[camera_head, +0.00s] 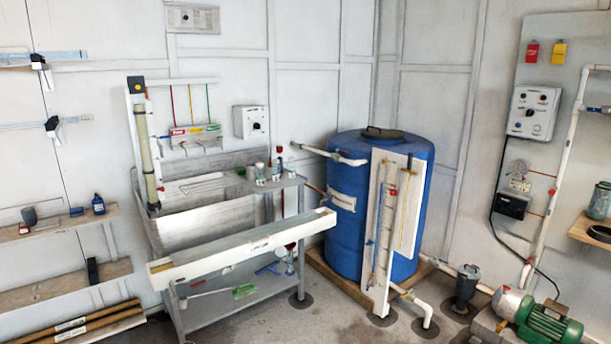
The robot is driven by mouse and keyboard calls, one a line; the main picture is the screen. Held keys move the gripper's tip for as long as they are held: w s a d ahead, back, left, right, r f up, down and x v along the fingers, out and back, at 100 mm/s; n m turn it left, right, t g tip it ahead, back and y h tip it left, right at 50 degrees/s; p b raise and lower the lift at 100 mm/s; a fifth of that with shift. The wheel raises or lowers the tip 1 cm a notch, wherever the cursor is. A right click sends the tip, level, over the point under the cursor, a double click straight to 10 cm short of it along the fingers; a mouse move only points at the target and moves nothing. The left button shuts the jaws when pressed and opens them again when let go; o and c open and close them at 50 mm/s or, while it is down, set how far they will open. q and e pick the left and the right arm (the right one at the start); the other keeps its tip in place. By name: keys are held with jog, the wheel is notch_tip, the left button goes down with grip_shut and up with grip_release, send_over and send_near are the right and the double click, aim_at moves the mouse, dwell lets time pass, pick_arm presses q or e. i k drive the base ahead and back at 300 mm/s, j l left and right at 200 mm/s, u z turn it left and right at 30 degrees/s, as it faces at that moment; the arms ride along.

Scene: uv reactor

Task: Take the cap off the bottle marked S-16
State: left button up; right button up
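Several small clear or whitish bottles or jars stand close together on the corner ledge of the grey bench, among them a left one (260,174) and a right one (291,169). A red-topped upright part rises behind them. A dark blue bottle (98,204) stands upright on the left wall shelf. No marking S-16 can be read on any of them at this size, so I cannot tell which bottle bears it. Neither of my grippers shows in the head view.
A grey bench with a basin (205,222) and a long white trough (245,250) stands at centre left. A big blue tank (345,215) is behind it. A green pump (550,325) and pipes occupy the right floor. Some grey floor (330,322) is clear in front.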

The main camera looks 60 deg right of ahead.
aim_at(291, 165)
jog(key=k+l+z, duration=0.15)
jog(key=l, duration=0.7)
jog(key=l+z, duration=0.2)
jog(key=l, duration=0.6)
jog(key=l+z, duration=0.15)
jog(key=l, duration=0.7)
jog(key=l+z, duration=0.2)
jog(key=l, duration=0.65)
jog(key=i+l+z, duration=0.15)
jog(key=l, duration=0.7)
